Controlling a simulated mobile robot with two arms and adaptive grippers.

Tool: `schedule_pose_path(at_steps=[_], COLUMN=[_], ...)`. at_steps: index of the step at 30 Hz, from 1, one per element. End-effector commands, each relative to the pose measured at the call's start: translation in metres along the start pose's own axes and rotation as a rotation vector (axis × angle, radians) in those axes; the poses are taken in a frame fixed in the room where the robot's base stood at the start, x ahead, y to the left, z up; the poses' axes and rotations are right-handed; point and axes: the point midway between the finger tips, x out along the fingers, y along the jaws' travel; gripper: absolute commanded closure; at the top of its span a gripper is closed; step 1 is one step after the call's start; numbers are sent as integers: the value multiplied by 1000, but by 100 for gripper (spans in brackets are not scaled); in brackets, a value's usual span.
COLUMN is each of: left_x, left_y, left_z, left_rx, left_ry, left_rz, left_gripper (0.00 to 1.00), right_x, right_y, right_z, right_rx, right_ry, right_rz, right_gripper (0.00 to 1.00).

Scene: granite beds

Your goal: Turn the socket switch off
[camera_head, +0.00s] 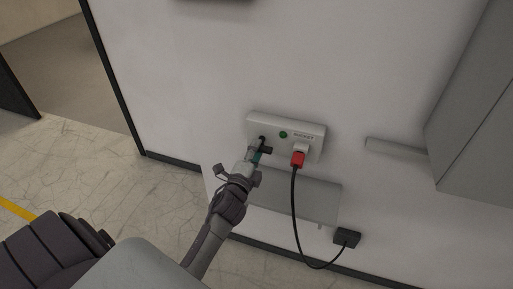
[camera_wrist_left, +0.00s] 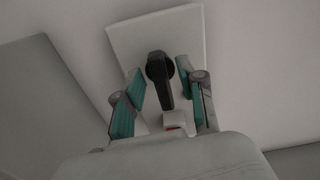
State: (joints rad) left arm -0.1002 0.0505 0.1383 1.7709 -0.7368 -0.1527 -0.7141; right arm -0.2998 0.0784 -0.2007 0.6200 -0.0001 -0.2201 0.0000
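The socket panel (camera_head: 309,131) is a white box on the wall with a green round light (camera_head: 283,134) and a red plug (camera_head: 297,159) in it. My left gripper (camera_head: 262,153) is at the panel's left part, by the black rotary switch (camera_head: 262,140). In the left wrist view the black switch (camera_wrist_left: 160,75) points its handle down towards me, between the two teal fingertips of my left gripper (camera_wrist_left: 160,84). The fingers are spread, with gaps on both sides of the switch. The white panel (camera_wrist_left: 131,38) lies behind it. My right gripper is not in view.
A black cable (camera_head: 294,213) hangs from the red plug to a dark box (camera_head: 346,237) low on the wall. A grey plate (camera_head: 312,200) is below the panel. A grey cabinet (camera_head: 478,110) stands at the right. A doorway opens at the left.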

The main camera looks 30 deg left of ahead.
Motion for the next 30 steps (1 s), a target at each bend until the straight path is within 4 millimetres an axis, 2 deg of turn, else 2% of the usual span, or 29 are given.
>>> schedule_pose_path(at_steps=[13, 26, 30], left_x=[-51, -58, -72], left_y=[0, 0, 2], left_z=[0, 0, 0], left_rx=[-2, -1, -2], left_ry=[-1, -1, -1], left_rz=[2, 1, 3], left_gripper=[60, 60, 60], right_x=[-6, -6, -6], right_y=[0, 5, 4], right_z=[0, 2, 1], right_rx=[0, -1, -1], right_ry=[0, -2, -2], right_rz=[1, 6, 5], right_gripper=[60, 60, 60])
